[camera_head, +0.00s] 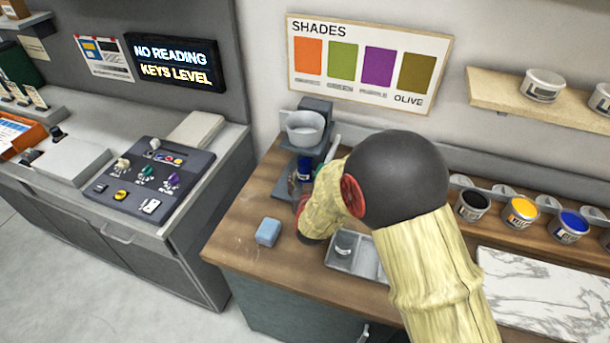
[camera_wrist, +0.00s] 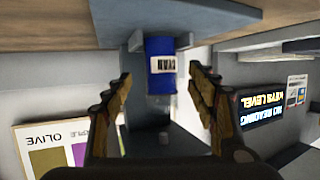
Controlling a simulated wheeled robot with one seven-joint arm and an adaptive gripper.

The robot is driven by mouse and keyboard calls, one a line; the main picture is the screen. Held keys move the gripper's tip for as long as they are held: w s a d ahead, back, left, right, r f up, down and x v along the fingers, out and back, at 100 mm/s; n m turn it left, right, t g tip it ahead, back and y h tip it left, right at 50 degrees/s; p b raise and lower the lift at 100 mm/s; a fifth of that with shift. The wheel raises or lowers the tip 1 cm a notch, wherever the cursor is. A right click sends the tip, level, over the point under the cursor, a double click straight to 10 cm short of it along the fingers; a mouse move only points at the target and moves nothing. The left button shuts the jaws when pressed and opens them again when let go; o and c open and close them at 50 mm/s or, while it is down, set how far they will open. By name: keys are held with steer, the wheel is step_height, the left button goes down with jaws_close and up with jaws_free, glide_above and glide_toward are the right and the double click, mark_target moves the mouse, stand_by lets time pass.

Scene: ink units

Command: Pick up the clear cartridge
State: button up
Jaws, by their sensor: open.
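In the head view my arm hides most of the gripper and part of the tray.
A white cup (camera_head: 305,128) sits on the dispenser. A blue block (camera_head: 268,232) lies on the wooden counter (camera_head: 240,235). Paint pots (camera_head: 520,212) line the right back, beside a marble slab (camera_head: 550,290). A control panel (camera_head: 150,180) is on the left bench.

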mark_target(305, 175)
steer(key=shift+w+f, duration=0.8)
steer(key=shift+w, duration=0.35)
steer(key=shift+w+f+b, duration=0.1)
steer(key=shift+w+b, duration=0.2)
steer(key=shift+w, duration=0.2)
steer(key=shift+a, duration=0.1)
steer(key=shift+c, duration=1)
steer(key=c, duration=1.1)
steer(key=shift+c, duration=0.3)
